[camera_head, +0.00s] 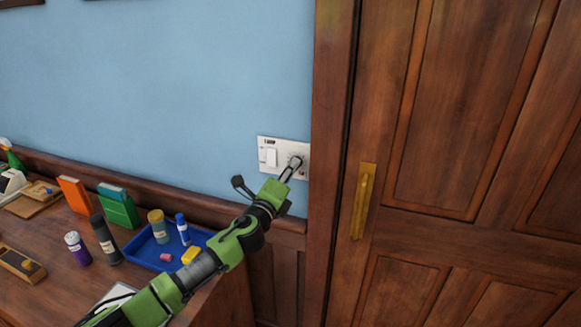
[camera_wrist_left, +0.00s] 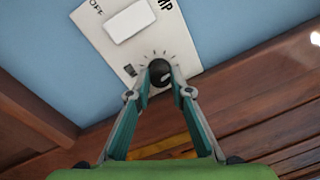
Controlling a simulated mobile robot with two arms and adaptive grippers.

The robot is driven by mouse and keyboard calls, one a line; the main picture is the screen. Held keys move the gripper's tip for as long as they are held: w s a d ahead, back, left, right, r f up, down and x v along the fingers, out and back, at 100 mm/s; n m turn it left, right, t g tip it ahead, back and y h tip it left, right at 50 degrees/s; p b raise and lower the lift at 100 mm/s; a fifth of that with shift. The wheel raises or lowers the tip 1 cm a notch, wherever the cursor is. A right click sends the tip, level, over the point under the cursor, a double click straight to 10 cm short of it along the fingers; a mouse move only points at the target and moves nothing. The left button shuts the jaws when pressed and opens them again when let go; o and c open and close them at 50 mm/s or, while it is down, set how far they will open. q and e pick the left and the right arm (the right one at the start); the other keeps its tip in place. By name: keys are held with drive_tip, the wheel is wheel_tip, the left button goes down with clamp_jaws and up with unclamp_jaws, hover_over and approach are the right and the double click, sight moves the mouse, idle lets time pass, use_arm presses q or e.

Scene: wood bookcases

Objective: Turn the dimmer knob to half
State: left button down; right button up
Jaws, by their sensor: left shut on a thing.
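The white wall plate (camera_head: 264,141) is on the blue wall beside the door frame, with a white rocker switch (camera_head: 271,157) on its left half. The plate also fills the upper middle of the left wrist view (camera_wrist_left: 100,37). The black dimmer knob (camera_wrist_left: 159,70) is on the plate, with tick marks around it. My left gripper (camera_head: 296,163) is at the knob, its two fingers (camera_wrist_left: 160,78) shut on the knob's sides. In the head view the fingers mostly hide the knob. Its exact setting is hard to read. My right gripper is not in view.
A wooden door with a brass handle (camera_head: 362,202) is right of the plate.

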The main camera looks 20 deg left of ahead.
use_arm(q)
drive_tip(key=shift+m+p, duration=0.4)
drive_tip(key=shift+m, duration=0.8)
drive_tip(key=shift+f, duration=0.1)
drive_tip(key=c, duration=2.1)
unclamp_jaws()
drive_tip(key=s, duration=1.2)
drive_tip(key=shift+a+f, duration=0.25)
drive_tip(key=shift+a, duration=0.2)
drive_tip(key=shift+f, duration=0.15)
